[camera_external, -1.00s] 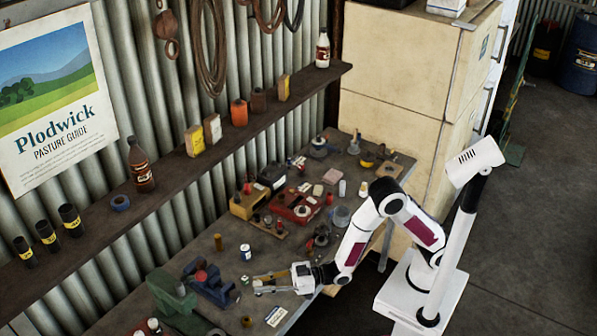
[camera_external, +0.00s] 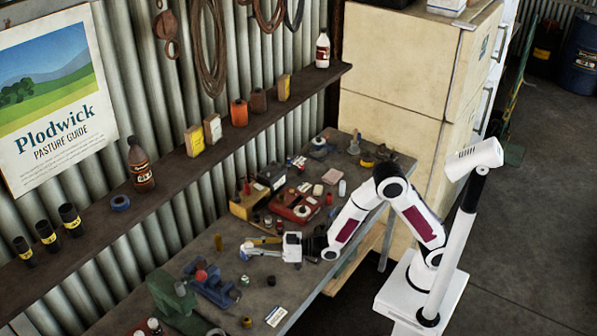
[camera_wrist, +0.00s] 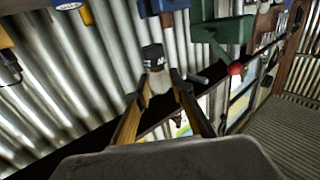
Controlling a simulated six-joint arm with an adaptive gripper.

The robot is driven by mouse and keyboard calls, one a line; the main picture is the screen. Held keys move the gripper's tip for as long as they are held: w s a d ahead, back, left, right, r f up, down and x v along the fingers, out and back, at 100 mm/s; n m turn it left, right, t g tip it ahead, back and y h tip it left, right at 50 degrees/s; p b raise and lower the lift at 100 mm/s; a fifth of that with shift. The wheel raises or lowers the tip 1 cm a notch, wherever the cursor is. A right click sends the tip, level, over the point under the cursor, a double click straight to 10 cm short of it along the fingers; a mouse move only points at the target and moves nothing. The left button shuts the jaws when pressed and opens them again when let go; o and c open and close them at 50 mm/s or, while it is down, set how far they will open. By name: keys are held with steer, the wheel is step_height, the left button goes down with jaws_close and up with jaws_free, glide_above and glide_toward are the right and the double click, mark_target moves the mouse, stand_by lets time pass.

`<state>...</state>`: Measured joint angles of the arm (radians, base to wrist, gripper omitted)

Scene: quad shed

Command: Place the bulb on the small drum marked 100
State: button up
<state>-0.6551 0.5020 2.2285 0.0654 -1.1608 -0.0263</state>
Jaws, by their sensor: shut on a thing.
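My gripper (camera_wrist: 158,87) is shut on a pale, whitish thing (camera_wrist: 159,80), which looks like the bulb, held at its fingertips in the wrist view. Directly beyond it is a small dark cylinder with white marks (camera_wrist: 152,58). It may be the drum marked 100, but I cannot read the marks, nor tell whether the two touch. In the external view my gripper (camera_external: 247,248) points left over the bench. The small drum cannot be made out clearly there behind the fingers.
A brown cylinder (camera_external: 218,242) stands just beyond the fingertips. A yellow tray (camera_external: 247,204) and red box (camera_external: 297,208) crowd the bench farther back. A card (camera_external: 276,316) lies at the front edge.

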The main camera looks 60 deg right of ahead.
steer(key=w+d+r+m+t+h, duration=0.1)
steer(key=w+d+r, duration=0.1)
steer(key=w+d, duration=0.4)
steer(key=w, duration=0.3)
steer(key=shift+d+r+h, duration=0.3)
steer(key=shift+r+h, duration=0.1)
steer(key=shift+s+f, duration=0.1)
steer(key=shift+f, duration=0.05)
steer(key=shift+f, duration=3)
steer(key=shift+f, duration=1.85)
steer(key=shift+f, duration=0.15)
steer(key=o, duration=1.1)
